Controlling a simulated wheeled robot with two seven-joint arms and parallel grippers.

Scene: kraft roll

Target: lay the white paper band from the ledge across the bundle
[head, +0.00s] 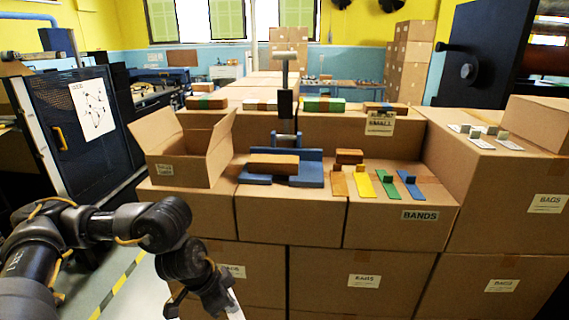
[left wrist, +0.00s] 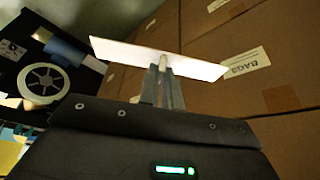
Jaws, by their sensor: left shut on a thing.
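My left gripper (head: 218,294) hangs low in front of the stacked boxes, at the bottom of the head view. It is shut on the white paper band (head: 236,306), which is partly cut off by the lower frame edge. In the left wrist view the band (left wrist: 130,53) lies crosswise in the fingertips (left wrist: 164,72), clear of the boxes. A brown bundle (head: 273,164) rests on a blue stand (head: 312,172) on the middle box, above and right of my left gripper. No white band shows on the bundle. My right gripper is not in view.
An open carton (head: 182,150) stands left of the bundle. Brown, yellow, green and blue bands (head: 362,184) lie to its right, beside a small brown block (head: 349,156). A dark upright post (head: 285,105) rises behind the bundle. White bands (head: 482,139) lie on the right box.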

